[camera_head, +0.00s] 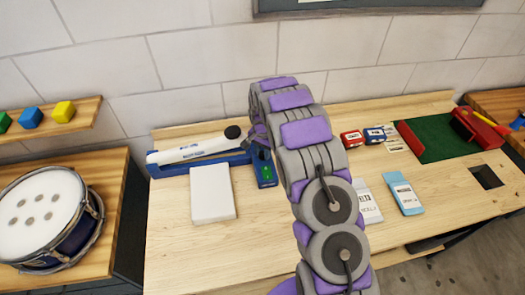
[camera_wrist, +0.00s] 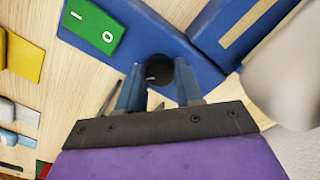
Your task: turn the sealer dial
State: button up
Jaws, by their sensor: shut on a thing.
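The sealer has a blue base (camera_head: 267,178) and a long white arm (camera_head: 190,149) with a black knob at its end. It lies at the back left of the wooden bench. In the wrist view its blue base (camera_wrist: 205,65) carries a green switch (camera_wrist: 93,25) marked with a line and a circle. The dark round dial (camera_wrist: 159,68) sits beside the switch. My gripper (camera_wrist: 160,82) has its two blue fingers on either side of the dial, shut on it. In the head view my arm hides the dial and most of the gripper.
A white block (camera_head: 212,192) lies in front of the sealer. Small red (camera_head: 351,138) and blue (camera_head: 374,135) boxes, light blue packets (camera_head: 402,195) and a green mat (camera_head: 437,138) lie to the right. A drum (camera_head: 40,215) stands left. The bench's front left is clear.

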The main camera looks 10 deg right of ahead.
aim_at(262, 153)
jog(key=shift+w+r+m, duration=0.1)
jog(key=shift+w+m, duration=0.05)
jog(key=shift+m, duration=1.55)
jog(key=o, duration=1)
jog(key=shift+o, duration=0.2)
notch_tip(262, 153, up, 17)
jog(key=p, duration=0.1)
jog(key=shift+a+r, duration=0.1)
